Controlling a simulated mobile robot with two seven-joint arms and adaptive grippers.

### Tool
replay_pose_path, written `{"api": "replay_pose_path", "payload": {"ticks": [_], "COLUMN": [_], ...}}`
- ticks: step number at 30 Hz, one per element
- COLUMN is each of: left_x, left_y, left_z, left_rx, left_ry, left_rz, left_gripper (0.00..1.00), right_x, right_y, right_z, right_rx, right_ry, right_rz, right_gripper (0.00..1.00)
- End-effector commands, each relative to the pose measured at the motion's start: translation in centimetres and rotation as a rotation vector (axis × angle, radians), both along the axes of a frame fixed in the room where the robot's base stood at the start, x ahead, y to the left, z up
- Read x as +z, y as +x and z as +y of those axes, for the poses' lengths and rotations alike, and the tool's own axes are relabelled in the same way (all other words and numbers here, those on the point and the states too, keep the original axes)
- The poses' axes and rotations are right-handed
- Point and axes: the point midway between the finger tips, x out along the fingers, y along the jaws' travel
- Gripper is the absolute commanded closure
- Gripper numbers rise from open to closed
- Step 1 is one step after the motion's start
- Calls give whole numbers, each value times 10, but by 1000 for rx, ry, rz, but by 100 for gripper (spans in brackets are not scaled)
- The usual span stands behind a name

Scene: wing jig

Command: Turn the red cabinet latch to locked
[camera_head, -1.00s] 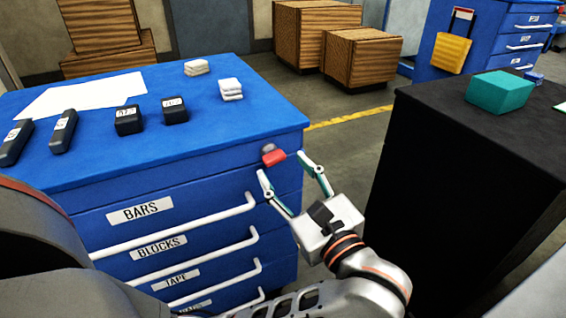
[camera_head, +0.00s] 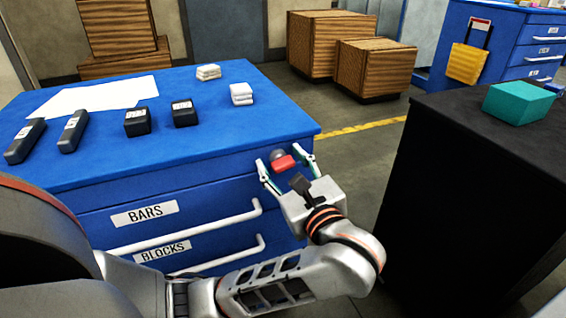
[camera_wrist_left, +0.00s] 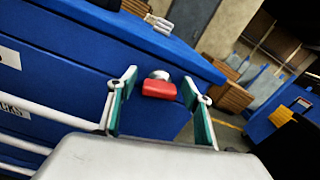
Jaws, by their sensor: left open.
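The red latch (camera_head: 284,163) sits on a round grey knob near the top right corner of the blue cabinet's (camera_head: 210,172) front face. In the left wrist view the red latch (camera_wrist_left: 159,90) lies roughly level, between the two fingers. My left gripper (camera_head: 286,164) is open, with one finger on each side of the latch. I see no clear contact between the fingers and the latch. The latch is not hidden in either view. My right gripper is not in view.
Black blocks (camera_head: 137,121), dark bars (camera_head: 73,131), white pads (camera_head: 241,94) and paper lie on the cabinet top. White drawer handles (camera_head: 190,230) stick out below. A black table (camera_head: 480,190) with a teal box (camera_head: 518,103) stands to the right, across a floor gap.

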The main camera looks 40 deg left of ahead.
Motion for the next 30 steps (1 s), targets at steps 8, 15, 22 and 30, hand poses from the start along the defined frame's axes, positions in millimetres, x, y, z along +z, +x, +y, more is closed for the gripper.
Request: {"api": "replay_pose_path", "payload": {"ticks": [8,15,22,30], "left_x": [0,3,2,-1], "left_y": [0,0,1,1], "left_z": [0,-1,-1,-1], "left_rx": [0,1,0,-1], "left_ry": [0,26,85,93], "left_rz": [0,65,208,226], "left_gripper": [89,89,89,89], "right_x": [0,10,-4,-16], "right_y": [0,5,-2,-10], "right_z": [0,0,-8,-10], "right_rx": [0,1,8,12], "right_ry": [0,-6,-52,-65], "right_rz": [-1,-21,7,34], "right_gripper": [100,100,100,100]}}
